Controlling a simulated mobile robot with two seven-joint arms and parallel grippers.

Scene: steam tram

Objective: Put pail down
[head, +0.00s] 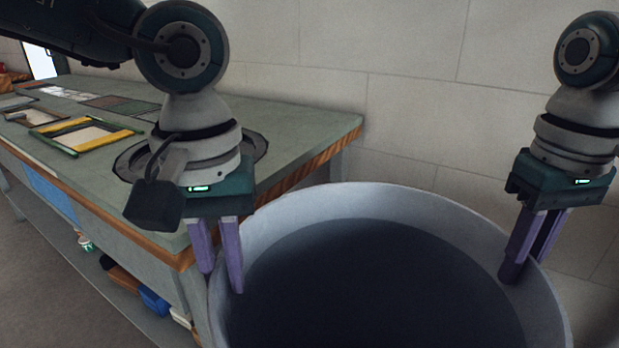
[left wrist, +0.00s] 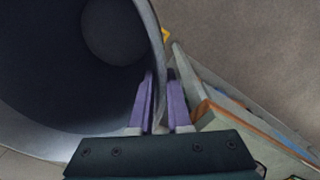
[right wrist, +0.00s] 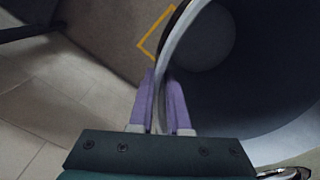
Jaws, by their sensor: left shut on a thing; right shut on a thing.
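The pail is a large grey round vessel with a dark inside, and its rim (head: 380,200) fills the lower middle of the head view. My left gripper (head: 222,275) is shut on the left side of the pail's rim, one finger inside and one outside. The left wrist view shows the pail wall (left wrist: 152,40) between the purple fingers (left wrist: 160,100). My right gripper (head: 525,265) is shut on the right side of the rim. The right wrist view shows the wall (right wrist: 172,45) between its fingers (right wrist: 163,100). The pail's underside is hidden.
A workbench (head: 300,115) with a wooden edge stands to the left, close beside the pail, with frames (head: 85,135) on its top. A blue item (head: 153,300) lies on its lower shelf. A pale wall is behind. A yellow floor marking (right wrist: 150,35) shows below, beside the pail.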

